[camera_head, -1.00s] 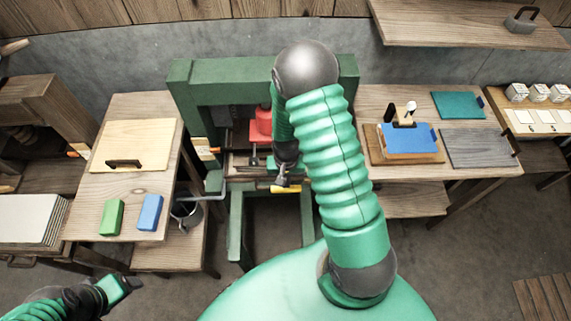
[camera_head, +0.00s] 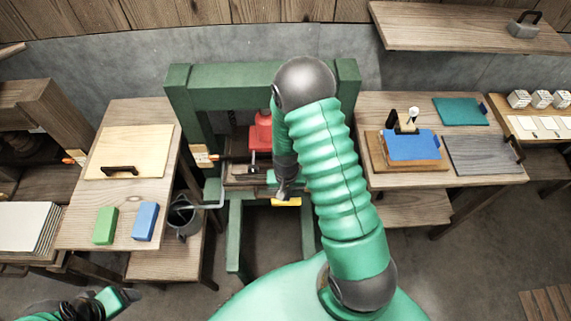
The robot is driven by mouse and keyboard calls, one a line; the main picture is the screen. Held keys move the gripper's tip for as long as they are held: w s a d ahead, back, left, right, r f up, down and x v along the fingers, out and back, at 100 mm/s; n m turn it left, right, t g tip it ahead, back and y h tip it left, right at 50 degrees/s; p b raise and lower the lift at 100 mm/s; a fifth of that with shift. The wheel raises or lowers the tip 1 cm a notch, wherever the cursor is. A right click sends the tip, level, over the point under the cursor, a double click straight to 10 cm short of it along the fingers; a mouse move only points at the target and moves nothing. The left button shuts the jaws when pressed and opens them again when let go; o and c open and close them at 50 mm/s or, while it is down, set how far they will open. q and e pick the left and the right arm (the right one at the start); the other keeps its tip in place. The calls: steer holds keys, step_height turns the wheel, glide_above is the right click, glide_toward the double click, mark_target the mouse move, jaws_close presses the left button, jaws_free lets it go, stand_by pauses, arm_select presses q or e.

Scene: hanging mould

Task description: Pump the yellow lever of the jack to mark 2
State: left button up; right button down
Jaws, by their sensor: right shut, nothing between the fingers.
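The red jack (camera_head: 261,133) stands inside a green press frame (camera_head: 215,77), partly hidden by my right arm. The yellow lever (camera_head: 287,202) shows as a short yellow piece at the front of the press, low in the frame opening. My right gripper (camera_head: 284,191) is shut, points down and is right at the lever, overlapping it in view. Whether they touch I cannot tell. My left gripper (camera_head: 119,298) is at the bottom left, far from the jack, and its opening is unclear. The jack's marks are not readable.
The left table (camera_head: 77,226) holds a board with a handle (camera_head: 128,150), a green block (camera_head: 105,226) and a blue block (camera_head: 146,221). A grey bucket (camera_head: 184,218) stands beside the press. The right table (camera_head: 390,180) carries a blue plate (camera_head: 412,145) and boards.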

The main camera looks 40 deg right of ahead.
step_height(320, 180, up, 11)
steer(key=p, duration=0.8)
step_height(320, 180, down, 15)
steer(key=b, duration=1.1)
steer(key=shift+r+b, duration=0.15)
steer(key=shift+b, duration=0.15)
step_height(320, 180, up, 15)
steer(key=p, duration=1.2)
step_height(320, 180, down, 16)
steer(key=b, duration=1.2)
step_height(320, 180, up, 15)
steer(key=p, duration=1.2)
